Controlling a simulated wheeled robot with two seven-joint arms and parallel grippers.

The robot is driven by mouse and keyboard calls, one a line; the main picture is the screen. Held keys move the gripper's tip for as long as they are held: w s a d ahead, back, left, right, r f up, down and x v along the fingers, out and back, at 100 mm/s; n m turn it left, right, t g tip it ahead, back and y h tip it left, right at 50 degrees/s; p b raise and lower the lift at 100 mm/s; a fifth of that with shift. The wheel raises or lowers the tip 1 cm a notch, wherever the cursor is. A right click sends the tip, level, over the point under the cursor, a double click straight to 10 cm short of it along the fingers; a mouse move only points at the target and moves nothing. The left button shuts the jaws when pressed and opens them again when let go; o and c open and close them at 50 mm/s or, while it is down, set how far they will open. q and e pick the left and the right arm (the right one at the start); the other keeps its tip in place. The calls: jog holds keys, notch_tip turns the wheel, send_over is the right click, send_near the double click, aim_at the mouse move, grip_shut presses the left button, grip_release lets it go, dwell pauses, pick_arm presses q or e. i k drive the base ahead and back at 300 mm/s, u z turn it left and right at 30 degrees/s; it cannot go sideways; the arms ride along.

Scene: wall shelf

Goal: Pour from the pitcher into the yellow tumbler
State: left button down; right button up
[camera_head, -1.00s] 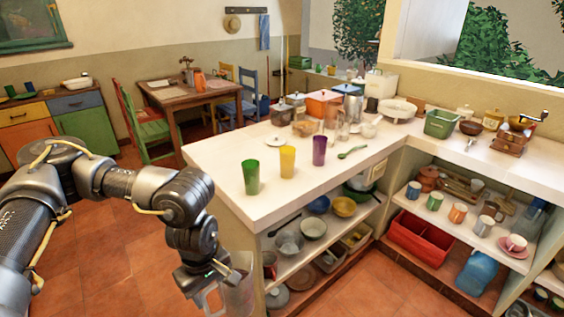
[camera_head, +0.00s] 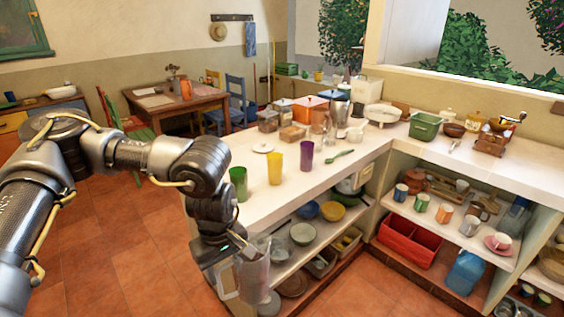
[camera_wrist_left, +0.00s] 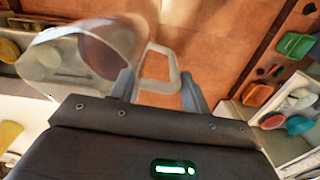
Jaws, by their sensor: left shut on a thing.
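The yellow tumbler (camera_head: 275,168) stands upright on the white counter (camera_head: 330,178), between a green tumbler (camera_head: 238,184) and a purple tumbler (camera_head: 306,156). My left gripper (camera_head: 222,262) is shut on the clear pitcher (camera_head: 254,276), in front of the counter's near end and below its top. The pitcher looks roughly upright in the head view. In the left wrist view the pitcher (camera_wrist_left: 75,60) is at the left, its handle (camera_wrist_left: 160,72) between the gripper's fingers (camera_wrist_left: 158,88). I cannot tell whether it holds liquid. My right gripper is not in view.
A green spoon (camera_head: 339,154) and a white lid (camera_head: 263,148) lie on the counter near the tumblers. Jars and pots crowd its far end. Shelves below hold bowls (camera_head: 303,234) and a red crate (camera_head: 408,240). Open tiled floor (camera_head: 140,255) lies left of the counter.

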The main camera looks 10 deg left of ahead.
aim_at(275, 169)
jog(key=z, duration=3)
jog(key=k, duration=1.75)
jog(key=u, duration=1.6)
